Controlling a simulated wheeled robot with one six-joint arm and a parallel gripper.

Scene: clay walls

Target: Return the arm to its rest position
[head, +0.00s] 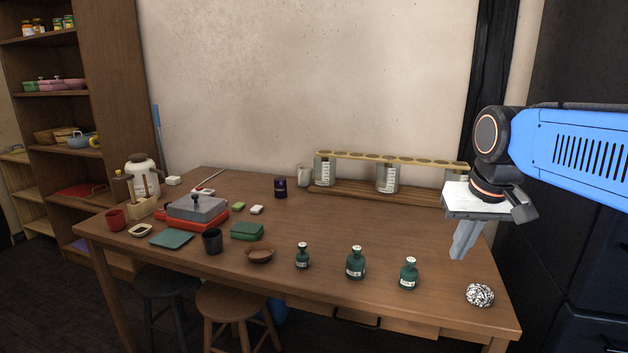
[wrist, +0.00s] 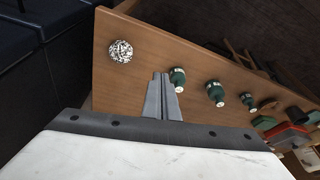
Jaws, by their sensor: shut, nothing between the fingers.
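My gripper (head: 459,255) hangs from my blue arm at the right of the head view, above the right end of the wooden table (head: 330,285). Its fingers point down and are shut with nothing between them. In the wrist view my gripper (wrist: 161,78) shows with both fingers together, over the table top (wrist: 145,62). The gripper is apart from the things on the table. The nearest ones are a patterned ball (head: 480,295) and a green bottle (head: 409,273).
Two more green bottles (head: 355,262) stand along the front. A wooden rack with glass beakers (head: 388,178) stands at the back, close left of my gripper. Bowls, cups and a red-grey press (head: 197,208) fill the left. Dark cabinets (head: 575,240) stand at right.

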